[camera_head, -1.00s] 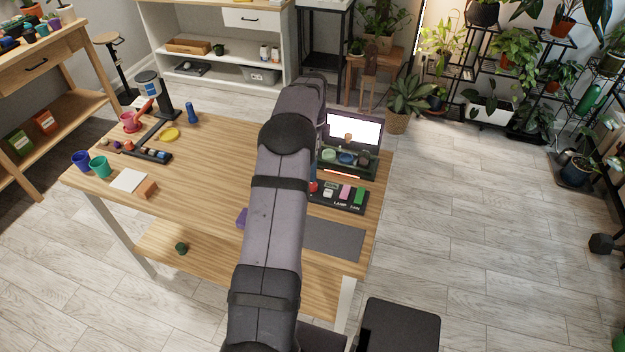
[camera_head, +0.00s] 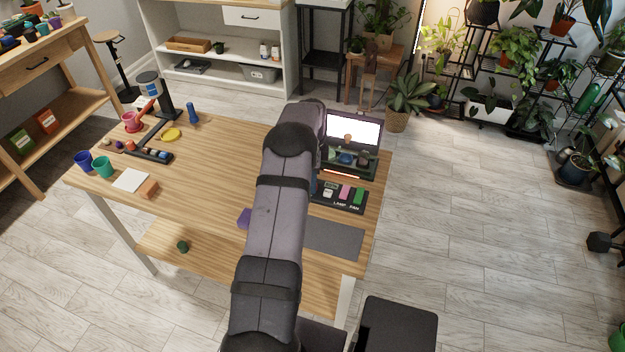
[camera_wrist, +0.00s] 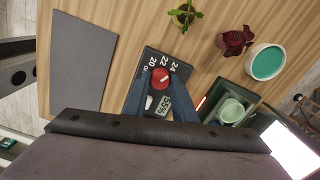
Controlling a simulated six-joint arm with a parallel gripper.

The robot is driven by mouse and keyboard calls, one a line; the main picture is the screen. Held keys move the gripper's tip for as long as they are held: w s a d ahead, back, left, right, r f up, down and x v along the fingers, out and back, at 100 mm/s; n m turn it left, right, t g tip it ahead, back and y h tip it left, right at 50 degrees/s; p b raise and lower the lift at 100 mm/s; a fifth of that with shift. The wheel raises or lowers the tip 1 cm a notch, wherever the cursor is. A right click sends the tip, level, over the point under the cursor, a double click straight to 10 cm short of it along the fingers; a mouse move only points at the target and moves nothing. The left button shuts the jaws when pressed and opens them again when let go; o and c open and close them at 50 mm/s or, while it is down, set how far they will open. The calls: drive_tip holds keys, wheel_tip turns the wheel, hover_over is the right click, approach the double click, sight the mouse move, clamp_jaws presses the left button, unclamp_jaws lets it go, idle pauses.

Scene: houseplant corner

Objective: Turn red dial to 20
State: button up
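The red dial (camera_wrist: 161,78) sits on a black panel (camera_wrist: 150,62) in the wrist view, with a white mark on its lower left side. White numbers 20, 22 and 24 are printed around its upper side, and a small display (camera_wrist: 163,105) below it reads 55%. My gripper (camera_wrist: 166,76) is open, its two blue fingers on either side of the dial. I cannot tell whether they touch it. In the head view my arm hides the dial and most of the gripper; the panel (camera_head: 338,203) shows with buttons marked LAMP and FAN.
A dark grey mat (camera_wrist: 82,60) lies beside the panel. A green tray with cups (camera_wrist: 232,110) and a lit screen (camera_head: 353,130) stand close by. Small plants (camera_wrist: 184,15) and a teal-topped pot (camera_wrist: 266,62) are beyond. The table's middle (camera_head: 215,185) is mostly clear.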

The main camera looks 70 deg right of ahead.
drive_tip(key=c, duration=0.5)
drive_tip(key=shift+o, duration=0.4)
drive_tip(key=shift+n, duration=0.3)
drive_tip(key=n+b, duration=0.1)
drive_tip(key=n, duration=0.5)
drive_tip(key=n+b, duration=0.1)
drive_tip(key=n, duration=0.3)
drive_tip(key=shift+n, duration=0.3)
drive_tip(key=shift+r+n, duration=0.1)
drive_tip(key=shift+n, duration=2.2)
drive_tip(key=o, duration=1)
